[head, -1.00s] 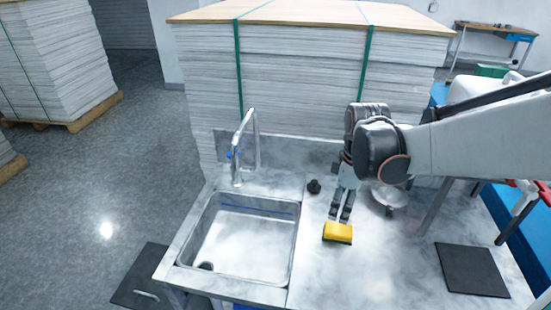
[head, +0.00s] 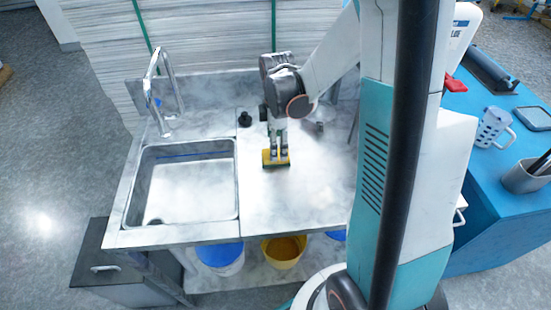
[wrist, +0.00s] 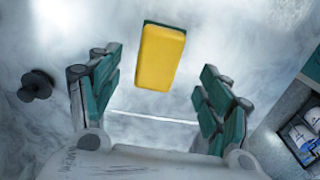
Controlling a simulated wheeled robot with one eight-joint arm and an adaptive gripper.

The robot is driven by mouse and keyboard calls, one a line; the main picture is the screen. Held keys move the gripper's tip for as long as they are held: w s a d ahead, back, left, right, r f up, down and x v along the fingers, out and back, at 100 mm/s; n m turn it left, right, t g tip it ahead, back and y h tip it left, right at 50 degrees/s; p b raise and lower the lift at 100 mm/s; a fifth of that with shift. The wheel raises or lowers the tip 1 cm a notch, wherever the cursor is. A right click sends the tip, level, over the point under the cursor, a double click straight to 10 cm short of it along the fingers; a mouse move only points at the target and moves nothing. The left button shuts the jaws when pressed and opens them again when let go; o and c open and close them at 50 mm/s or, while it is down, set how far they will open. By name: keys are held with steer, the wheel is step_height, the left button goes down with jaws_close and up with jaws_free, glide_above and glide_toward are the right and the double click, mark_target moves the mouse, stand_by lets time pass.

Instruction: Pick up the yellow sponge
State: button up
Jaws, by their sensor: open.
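The yellow sponge (head: 270,160) with a dark green layer lies on the marble-look counter, right of the sink. In the wrist view the sponge (wrist: 162,57) sits ahead of and between the fingers, with clear space on both sides. My gripper (head: 279,156) points down at the sponge and overlaps part of it in the head view; I cannot tell whether they touch. In the wrist view my gripper (wrist: 157,88) is open and empty, its green-padded fingers spread apart.
A steel sink (head: 185,185) with a tall faucet (head: 160,95) is at the left. A small black knob-like object (head: 245,119) stands on the counter (head: 262,215) behind the sponge. Stacked sheets rise behind.

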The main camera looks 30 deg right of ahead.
mark_target(266, 163)
steer(key=shift+w+a+f+b, duration=0.1)
steer(key=shift+f+b, duration=0.55)
steer(key=shift+f, duration=0.7)
steer(key=shift+w+f+b, duration=0.1)
steer(key=shift+f+b, duration=0.5)
steer(key=shift+f, duration=0.75)
steer(key=shift+s+r, duration=0.1)
steer(key=c, duration=1.1)
